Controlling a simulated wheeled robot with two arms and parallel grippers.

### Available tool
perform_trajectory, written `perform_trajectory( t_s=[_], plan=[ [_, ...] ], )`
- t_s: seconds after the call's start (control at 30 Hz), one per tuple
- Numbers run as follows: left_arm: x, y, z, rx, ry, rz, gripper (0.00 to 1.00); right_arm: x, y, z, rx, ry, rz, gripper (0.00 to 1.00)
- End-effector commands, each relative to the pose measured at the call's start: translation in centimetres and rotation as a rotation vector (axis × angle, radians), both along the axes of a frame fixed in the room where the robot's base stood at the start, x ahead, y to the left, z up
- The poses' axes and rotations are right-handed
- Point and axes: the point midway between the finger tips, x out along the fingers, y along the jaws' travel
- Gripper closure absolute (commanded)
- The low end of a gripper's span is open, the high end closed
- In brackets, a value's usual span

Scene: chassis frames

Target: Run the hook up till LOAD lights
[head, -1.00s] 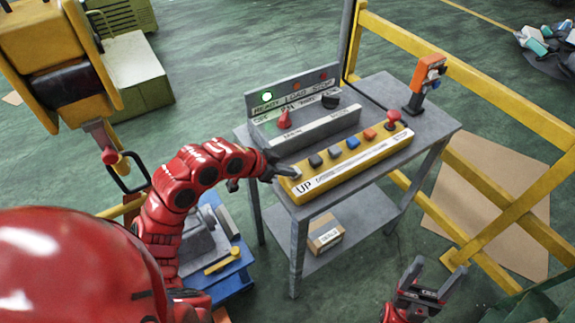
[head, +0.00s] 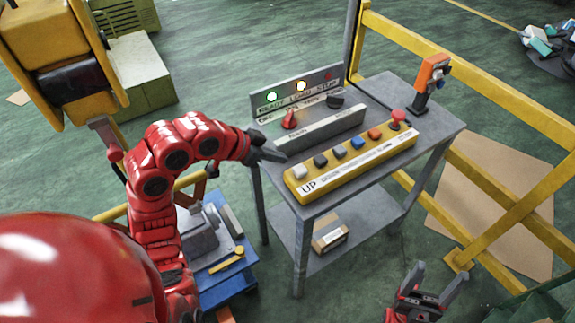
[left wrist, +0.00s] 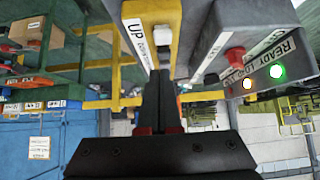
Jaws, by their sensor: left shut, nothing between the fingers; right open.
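The yellow button bar (head: 350,165) on the grey table has a pale button (head: 299,172) at its UP end. The lamp panel (head: 262,111) behind it shows READY (head: 272,97) lit green and LOAD (head: 301,86) lit warm white; STOP (head: 329,76) is dark red. My left gripper (head: 280,156) is shut and empty, just behind and left of the pale button, apart from it. In the left wrist view the button (left wrist: 162,32) is ahead of the fingertips. The yellow hoist block (head: 40,35) hangs at left; my arm hides its hook. My right gripper (head: 438,285) is open, low at right.
A grey load (head: 197,240) sits on a blue stand (head: 225,285) behind my left arm. An orange pendant (head: 432,72) stands at the table's far corner, near a red mushroom button (head: 398,116). Yellow railing (head: 440,60) runs behind and right of the table.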

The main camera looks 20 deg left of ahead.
Motion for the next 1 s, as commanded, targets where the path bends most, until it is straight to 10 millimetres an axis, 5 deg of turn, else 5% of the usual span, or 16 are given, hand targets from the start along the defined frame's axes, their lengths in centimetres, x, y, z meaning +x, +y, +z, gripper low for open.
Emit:
perform_trajectory(
  t_s=[0.3, 1.0],
  plan=[
    [-1.7, 1.4, 2.4, 0.002, -0.004, 0.001, 1.0, 0.0, 0.0, -0.2, 0.0, 0.0, 0.0, 0.3],
    [-1.7, 1.4, 2.4, -0.001, -0.004, -0.001, 1.0, 0.0, 0.0, -0.2, 0.0, 0.0, 0.0, 0.3]
  ],
)
